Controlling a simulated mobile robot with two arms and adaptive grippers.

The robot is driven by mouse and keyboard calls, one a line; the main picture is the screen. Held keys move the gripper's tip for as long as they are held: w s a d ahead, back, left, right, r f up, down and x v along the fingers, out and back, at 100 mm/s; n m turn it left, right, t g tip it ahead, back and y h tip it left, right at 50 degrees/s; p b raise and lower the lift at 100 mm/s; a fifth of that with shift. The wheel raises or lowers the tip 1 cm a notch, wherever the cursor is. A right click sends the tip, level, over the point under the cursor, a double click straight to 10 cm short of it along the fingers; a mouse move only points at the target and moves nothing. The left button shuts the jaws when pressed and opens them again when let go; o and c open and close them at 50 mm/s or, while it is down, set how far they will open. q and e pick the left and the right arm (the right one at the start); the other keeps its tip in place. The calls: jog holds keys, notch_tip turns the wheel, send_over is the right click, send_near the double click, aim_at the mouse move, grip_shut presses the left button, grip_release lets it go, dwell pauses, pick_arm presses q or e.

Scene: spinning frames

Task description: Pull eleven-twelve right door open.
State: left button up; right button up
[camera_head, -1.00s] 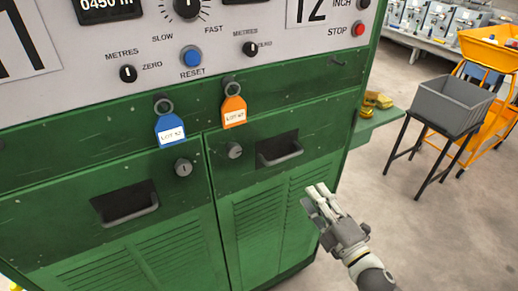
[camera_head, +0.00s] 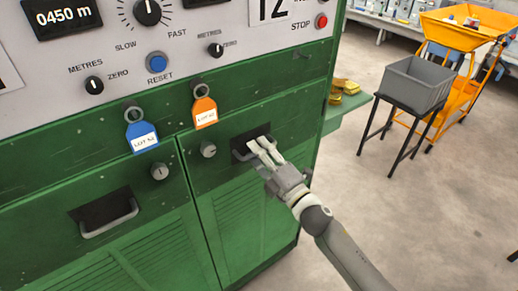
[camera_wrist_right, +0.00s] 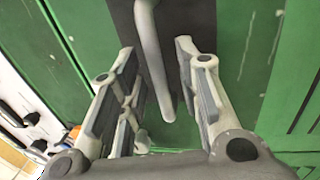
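The green right door (camera_head: 245,215) of the cabinet is closed, flush with the left door (camera_head: 130,255). Its grey bar handle (camera_head: 240,155) sits across a dark recess near the top. My right gripper (camera_head: 259,147) is at this handle, its fingers over the right part of the bar. In the right wrist view the handle (camera_wrist_right: 153,55) runs between the two spread fingers, with a gap visible on each side. The right gripper is open around the bar. The gripper partly hides the handle in the head view. My left gripper is not in view.
A blue tag (camera_head: 141,136) and an orange tag (camera_head: 205,112) hang above the doors, near round locks. A green side shelf (camera_head: 343,108) holds yellow items. A grey bin (camera_head: 416,86) on a black stand is at right. The floor before the cabinet's right side is clear.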

jog(key=shift+w+a, duration=0.15)
jog(key=shift+w, duration=0.05)
grip_shut()
jog(key=shift+s, duration=0.15)
dwell(0.3)
